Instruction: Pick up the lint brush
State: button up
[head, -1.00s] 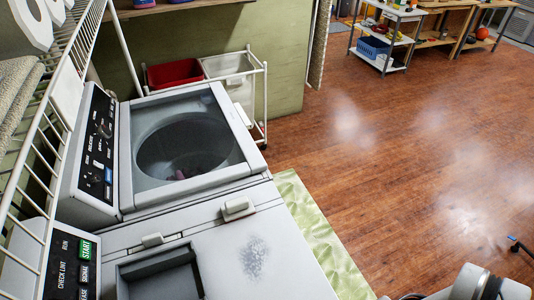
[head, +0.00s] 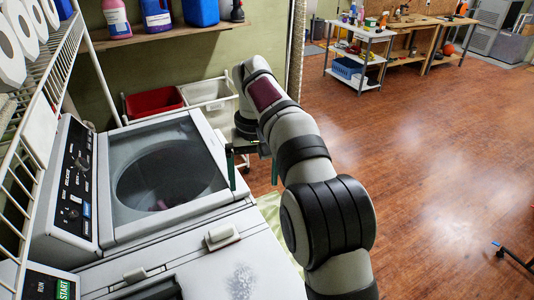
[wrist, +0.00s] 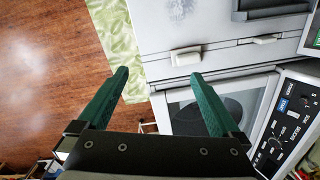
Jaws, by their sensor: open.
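I cannot make out a thing that is surely the lint brush. A pale block-like piece (head: 222,236) sits at the edge of the white machine top, and it also shows in the wrist view (wrist: 186,55). A smaller pale piece (head: 135,275) is to its left; I cannot tell whether either is a brush or a fixed part. My gripper (head: 253,168) is open, with green fingers, at the right side of the washer. In the wrist view nothing is between its fingers (wrist: 160,76).
The washer (head: 110,229) has a dark glass lid. A grey speckled patch (head: 241,281) marks the machine top. A wire shelf (head: 38,125) runs along the left. Red (head: 154,103) and white (head: 208,92) bins stand behind. Open wooden floor (head: 440,160) lies to the right.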

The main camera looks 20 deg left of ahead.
aim_at(220, 229)
jog(key=a+f+n, duration=0.3)
jog(key=a+f, duration=0.4)
jog(key=a, duration=0.3)
jog(key=f, duration=1)
jog(key=s+f, duration=0.1)
jog(key=f, duration=0.4)
jog(key=shift+a+f, duration=0.15)
jog(key=shift+f, duration=0.25)
jog(key=c, duration=1.1)
